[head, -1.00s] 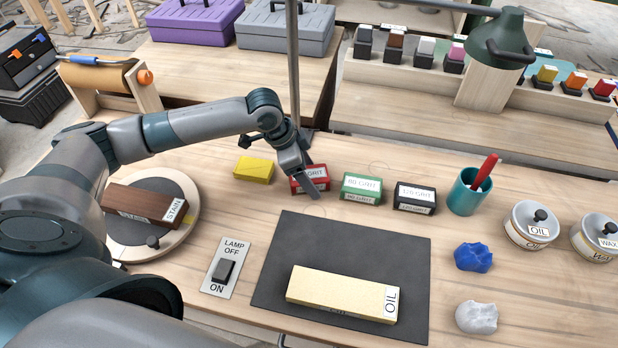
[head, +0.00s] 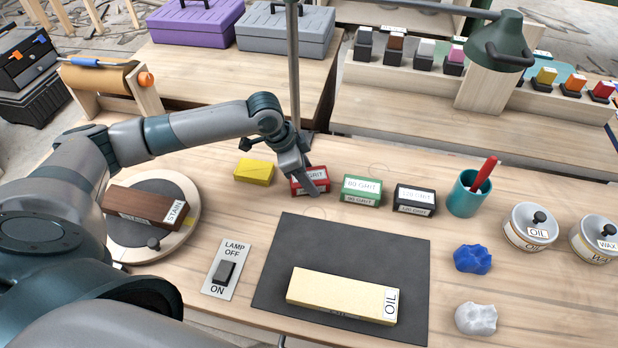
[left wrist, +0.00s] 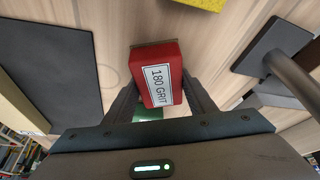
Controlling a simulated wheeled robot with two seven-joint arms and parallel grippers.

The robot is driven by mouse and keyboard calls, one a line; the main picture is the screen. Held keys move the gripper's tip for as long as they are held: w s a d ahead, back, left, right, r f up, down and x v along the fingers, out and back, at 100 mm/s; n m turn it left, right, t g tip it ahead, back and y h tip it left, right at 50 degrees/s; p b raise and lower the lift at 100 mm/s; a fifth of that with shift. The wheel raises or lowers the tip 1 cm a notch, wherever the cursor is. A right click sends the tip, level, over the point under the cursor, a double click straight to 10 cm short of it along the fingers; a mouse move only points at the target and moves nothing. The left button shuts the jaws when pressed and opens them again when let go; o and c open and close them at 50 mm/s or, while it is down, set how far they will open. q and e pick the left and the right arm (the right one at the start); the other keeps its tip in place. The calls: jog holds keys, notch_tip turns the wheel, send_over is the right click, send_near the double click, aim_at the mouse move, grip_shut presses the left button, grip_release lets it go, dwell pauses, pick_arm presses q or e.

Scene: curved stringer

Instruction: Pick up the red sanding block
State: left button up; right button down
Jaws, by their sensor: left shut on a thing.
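The red sanding block (head: 313,182) stands on the workbench in the row of blocks. In the left wrist view the red sanding block (left wrist: 157,76) shows its 180 GRIT label between the two fingers. My left gripper (head: 305,182) reaches down over the block and is shut on it, and it also shows in the left wrist view (left wrist: 158,100). One finger hides part of the block's label in the head view. Whether the block touches the bench is hard to tell. My right gripper is not in view.
A yellow block (head: 254,170) lies to the left, and a green block (head: 361,190) and a black block (head: 414,200) stand to the right. A thin lamp pole (head: 293,80) rises just behind the gripper. A dark mat (head: 277,270) with a pale OIL board lies in front.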

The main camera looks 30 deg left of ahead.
aim_at(319, 175)
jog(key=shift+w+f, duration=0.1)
